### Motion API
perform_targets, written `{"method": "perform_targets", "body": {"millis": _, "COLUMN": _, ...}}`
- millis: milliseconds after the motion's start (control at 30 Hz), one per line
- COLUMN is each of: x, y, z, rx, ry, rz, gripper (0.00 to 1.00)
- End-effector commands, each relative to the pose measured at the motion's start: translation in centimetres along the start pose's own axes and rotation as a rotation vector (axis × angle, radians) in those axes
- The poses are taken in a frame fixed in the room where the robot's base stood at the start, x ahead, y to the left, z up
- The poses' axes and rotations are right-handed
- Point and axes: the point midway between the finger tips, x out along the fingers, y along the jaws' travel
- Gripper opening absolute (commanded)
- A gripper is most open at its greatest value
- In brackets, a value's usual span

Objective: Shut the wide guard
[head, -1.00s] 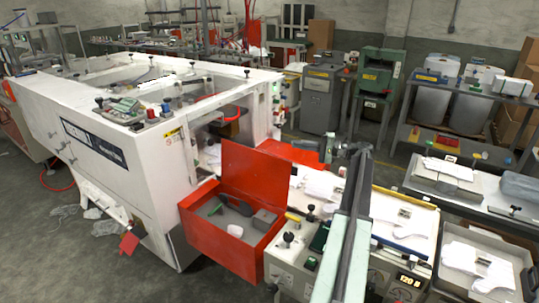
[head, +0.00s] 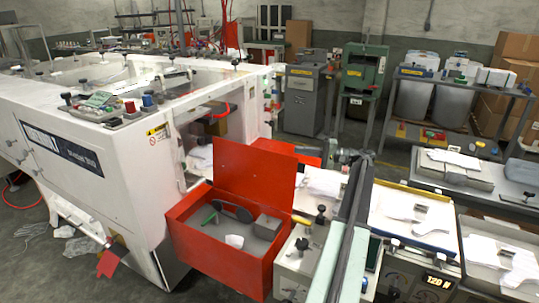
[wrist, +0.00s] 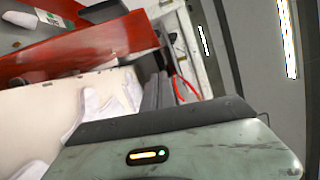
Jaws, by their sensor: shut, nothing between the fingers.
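A wide red panel (head: 255,172) stands upright, raised along the far side of an open red box (head: 215,250); I take it to be the wide guard. Inside the box lie a grey block (head: 267,226), a white piece (head: 234,241) and a dark flat item. My gripper (head: 347,156) is beyond the box, to the right of the red panel, with a gap between them in the picture. In the wrist view my gripper's dark fingers (wrist: 158,90) are together and empty. Red surfaces (wrist: 75,45) fill that view's upper left; which part they are is unclear.
A large white machine (head: 120,150) stands left of the box. Right of it is a bench with white gloves (head: 402,205) and a control panel. Another bench (head: 470,170) and a shelf stand farther right. A grey cabinet (head: 305,100) and green machine (head: 362,75) stand behind.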

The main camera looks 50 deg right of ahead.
Motion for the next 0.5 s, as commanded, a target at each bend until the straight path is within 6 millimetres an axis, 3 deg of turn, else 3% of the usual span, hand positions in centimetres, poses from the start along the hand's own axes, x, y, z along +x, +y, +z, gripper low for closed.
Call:
{"method": "perform_targets", "body": {"millis": 167, "x": 1.0, "y": -0.2, "z": 0.1, "rx": 0.0, "ry": 0.0, "rz": 0.0, "gripper": 0.0}}
{"method": "perform_targets", "body": {"millis": 500, "x": 7.9, "y": -0.2, "z": 0.1, "rx": 0.0, "ry": -0.001, "rz": 0.0, "gripper": 0.0}}
